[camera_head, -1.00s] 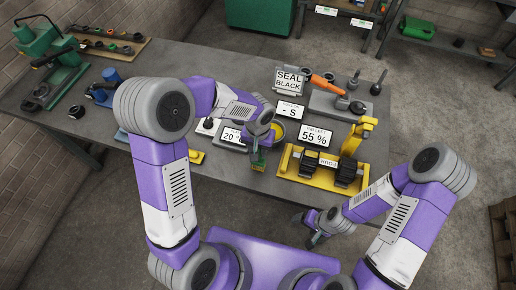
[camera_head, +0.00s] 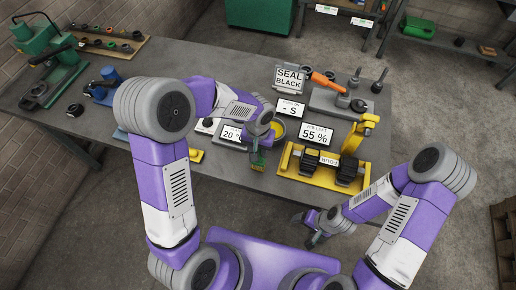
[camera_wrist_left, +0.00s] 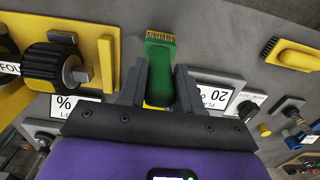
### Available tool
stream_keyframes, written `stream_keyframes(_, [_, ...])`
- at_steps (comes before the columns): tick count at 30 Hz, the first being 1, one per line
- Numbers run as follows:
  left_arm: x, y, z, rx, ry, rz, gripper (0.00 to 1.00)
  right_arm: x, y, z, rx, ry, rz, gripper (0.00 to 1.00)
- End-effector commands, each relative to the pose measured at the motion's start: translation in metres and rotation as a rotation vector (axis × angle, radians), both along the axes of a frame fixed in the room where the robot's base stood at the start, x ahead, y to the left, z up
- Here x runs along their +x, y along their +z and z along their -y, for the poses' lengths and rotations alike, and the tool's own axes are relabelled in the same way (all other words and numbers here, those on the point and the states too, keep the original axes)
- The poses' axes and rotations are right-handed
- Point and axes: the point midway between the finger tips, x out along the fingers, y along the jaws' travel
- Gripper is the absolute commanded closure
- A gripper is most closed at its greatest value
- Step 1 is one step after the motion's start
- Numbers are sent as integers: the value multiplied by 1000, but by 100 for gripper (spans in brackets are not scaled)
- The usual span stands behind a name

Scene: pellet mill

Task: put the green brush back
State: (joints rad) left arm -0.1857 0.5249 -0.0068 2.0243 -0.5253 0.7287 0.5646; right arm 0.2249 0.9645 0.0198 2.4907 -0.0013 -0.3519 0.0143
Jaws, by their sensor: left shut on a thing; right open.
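The green brush (camera_wrist_left: 160,58) is between the fingers of my left gripper (camera_wrist_left: 158,85), which is shut on it; its pale bristles point away from the gripper in the left wrist view. In the head view the green brush (camera_head: 257,161) shows small below my left gripper (camera_head: 259,143), near the front edge of the bench. Whether it touches the bench, I cannot tell. My right gripper (camera_head: 306,229) is open and empty, low in front of the bench.
A yellow stand with black rollers (camera_head: 322,168) is right of the brush. A yellow brush (camera_wrist_left: 290,55) with dark bristles lies on the bench. Display signs (camera_head: 314,135) and a yellow bowl (camera_head: 277,129) stand close behind. A green press (camera_head: 48,50) is far left.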

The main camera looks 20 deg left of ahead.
Motion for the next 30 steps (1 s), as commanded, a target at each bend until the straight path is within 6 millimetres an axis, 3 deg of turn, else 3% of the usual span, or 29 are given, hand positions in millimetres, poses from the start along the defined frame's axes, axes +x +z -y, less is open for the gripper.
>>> stream_keyframes(18, [0, -2, 0, 0, 0, 1, 100, 0, -5, 0, 0, 0, 0, 21])
stream_keyframes(19, [0, -2, 0, 0, 0, 1, 65, 0, -5, 0, 0, 0, 0, 21])
stream_keyframes(21, [0, -2, 0, 0, 0, 1, 54, 0, -5, 0, 0, 0, 0, 21])
stream_keyframes(25, [0, -3, 0, 0, 0, 1, 37, 0, -5, 0, 0, 0, 0, 21])
stream_keyframes(30, [0, -3, 0, 0, 0, 0, 37, 0, -5, 0, 0, 0, 0, 21])
